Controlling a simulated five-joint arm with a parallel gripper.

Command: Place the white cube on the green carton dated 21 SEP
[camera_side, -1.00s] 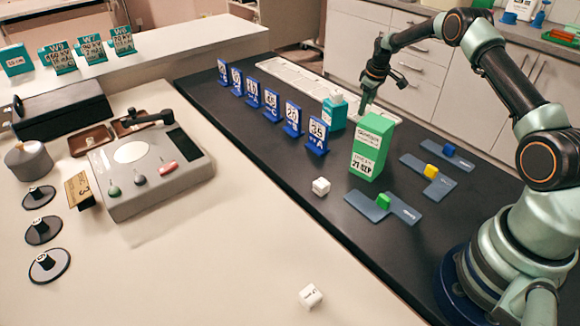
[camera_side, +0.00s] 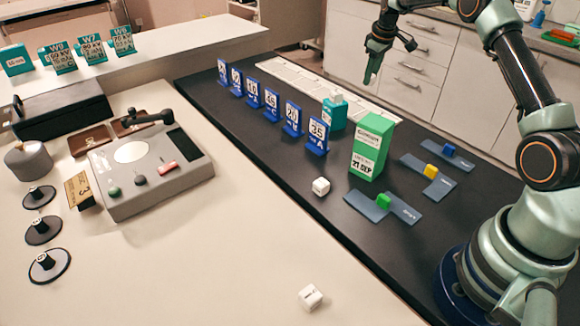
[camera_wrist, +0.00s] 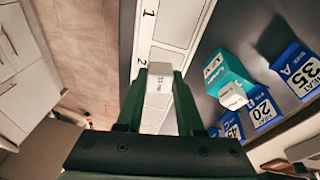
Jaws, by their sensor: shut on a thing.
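The green carton (camera_side: 371,146) stands upright on the dark counter, with "21 SEP" on its front in the side view. My gripper (camera_side: 372,74) hangs in the air above and behind it, clear of its top. In the wrist view my gripper (camera_wrist: 160,72) is shut on a white cube (camera_wrist: 159,84) with small dark print, between the green fingers. The side view does not clearly show that held cube. Another white cube (camera_side: 321,186) lies on the dark counter left of the carton, and one more (camera_side: 311,296) lies on the pale counter in front.
A teal carton (camera_side: 334,117) with a white block (camera_side: 337,96) on top stands left of and behind the green carton. Several blue number stands (camera_side: 292,119) run left from there. Blue plates with a green block (camera_side: 384,201) and yellow block (camera_side: 431,171) lie right.

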